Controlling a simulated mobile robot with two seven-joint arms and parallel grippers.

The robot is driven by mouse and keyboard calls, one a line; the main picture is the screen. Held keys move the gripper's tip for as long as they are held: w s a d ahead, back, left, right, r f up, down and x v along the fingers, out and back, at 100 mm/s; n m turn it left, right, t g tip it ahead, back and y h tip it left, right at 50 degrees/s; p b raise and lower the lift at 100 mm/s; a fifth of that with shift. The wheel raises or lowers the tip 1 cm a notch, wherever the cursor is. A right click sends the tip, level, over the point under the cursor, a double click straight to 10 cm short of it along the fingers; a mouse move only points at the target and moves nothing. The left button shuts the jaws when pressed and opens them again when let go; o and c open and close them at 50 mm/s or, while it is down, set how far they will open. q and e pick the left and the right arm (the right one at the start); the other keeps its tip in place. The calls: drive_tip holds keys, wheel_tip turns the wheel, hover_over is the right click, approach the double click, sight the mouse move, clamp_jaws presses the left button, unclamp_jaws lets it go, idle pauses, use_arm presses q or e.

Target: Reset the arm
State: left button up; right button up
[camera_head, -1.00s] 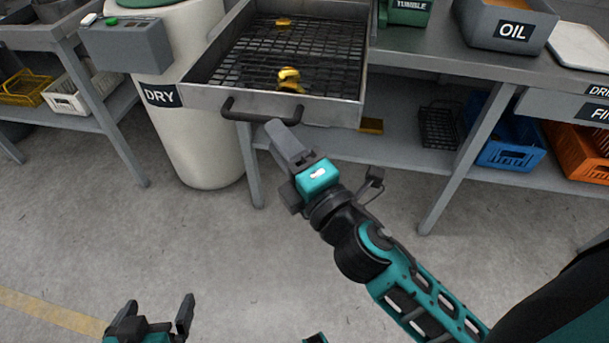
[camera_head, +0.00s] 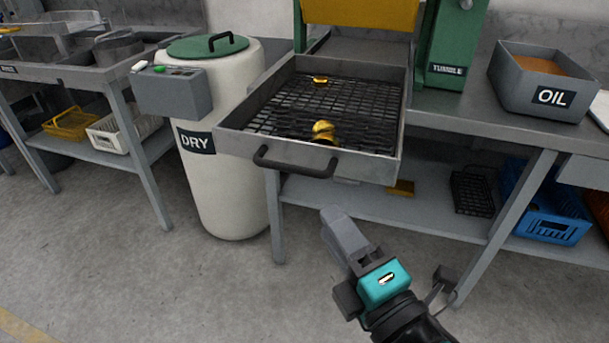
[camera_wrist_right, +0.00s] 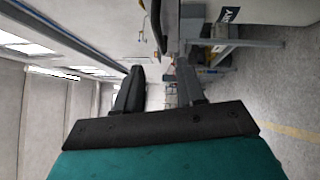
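My right gripper (camera_head: 338,232) is in the lower middle of the head view, below the front of the wire-mesh tray (camera_head: 318,161) and apart from it. In the right wrist view its two fingers (camera_wrist_right: 158,88) stand apart with nothing held between them. The arm reaches in from the bottom edge, and most of it is out of the frame. My left gripper is not in view.
The tray juts out over the bench front with its dark handle (camera_head: 296,162) and holds golden pieces (camera_head: 323,131). The white DRY drum (camera_head: 226,195) stands left. An OIL bin (camera_head: 543,82) sits on the right bench. The floor at lower left is clear.

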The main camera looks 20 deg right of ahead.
wheel_tip(320, 180, down, 23)
drive_tip(key=s+d+m+g+p, duration=0.15)
drive_tip(key=m+g, duration=0.65)
drive_tip(key=m, duration=1.2)
use_arm(q)
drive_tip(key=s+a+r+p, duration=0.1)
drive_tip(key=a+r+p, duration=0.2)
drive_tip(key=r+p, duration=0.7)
drive_tip(key=p, duration=0.2)
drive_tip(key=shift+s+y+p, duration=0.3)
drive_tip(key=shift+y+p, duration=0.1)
use_arm(e)
wheel_tip(320, 180, up, 10)
drive_tip(key=s+d+h, duration=0.1)
drive_tip(key=s+d, duration=0.1)
drive_tip(key=shift+d+f+n+h, duration=0.25)
drive_tip(key=shift+n+h, duration=0.05)
drive_tip(key=shift+h, duration=0.1)
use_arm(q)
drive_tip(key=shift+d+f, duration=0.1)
